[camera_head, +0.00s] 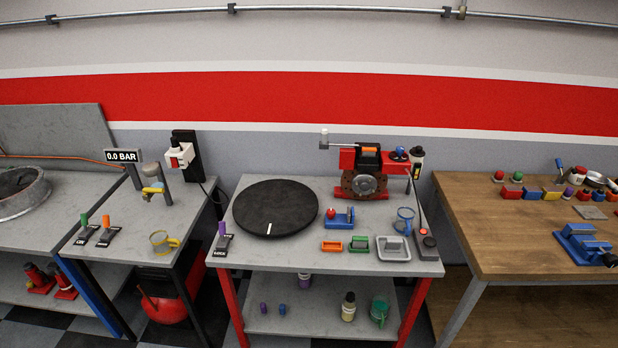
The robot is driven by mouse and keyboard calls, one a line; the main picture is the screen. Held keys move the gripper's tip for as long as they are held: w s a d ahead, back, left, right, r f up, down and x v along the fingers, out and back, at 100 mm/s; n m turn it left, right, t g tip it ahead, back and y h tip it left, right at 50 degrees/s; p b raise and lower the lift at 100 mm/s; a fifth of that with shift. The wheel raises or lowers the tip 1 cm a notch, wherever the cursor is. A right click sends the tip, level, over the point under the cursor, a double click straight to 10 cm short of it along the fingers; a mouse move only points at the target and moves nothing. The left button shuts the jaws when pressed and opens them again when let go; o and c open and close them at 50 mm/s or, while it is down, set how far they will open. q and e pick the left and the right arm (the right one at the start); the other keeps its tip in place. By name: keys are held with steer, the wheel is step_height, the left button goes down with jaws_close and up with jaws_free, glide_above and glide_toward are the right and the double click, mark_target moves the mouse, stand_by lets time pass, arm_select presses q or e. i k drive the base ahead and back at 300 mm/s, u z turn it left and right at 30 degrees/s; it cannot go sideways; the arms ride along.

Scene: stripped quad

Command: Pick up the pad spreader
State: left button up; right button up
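Neither of my grippers is in view. No label marks the pad spreader. A small blue tool with a red knob (337,221) on the middle table may be it, but I cannot tell for sure. It lies in front of the red caliper assembly (368,158) with its grey disc, right of the black round turntable (275,208). A blue vise-like device (584,241) stands on the wooden bench at the right.

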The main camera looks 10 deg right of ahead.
mark_target(339, 221)
steer(key=k, duration=0.55)
steer(key=z, duration=0.95)
steer(key=i, duration=1.35)
steer(key=u, duration=0.1)
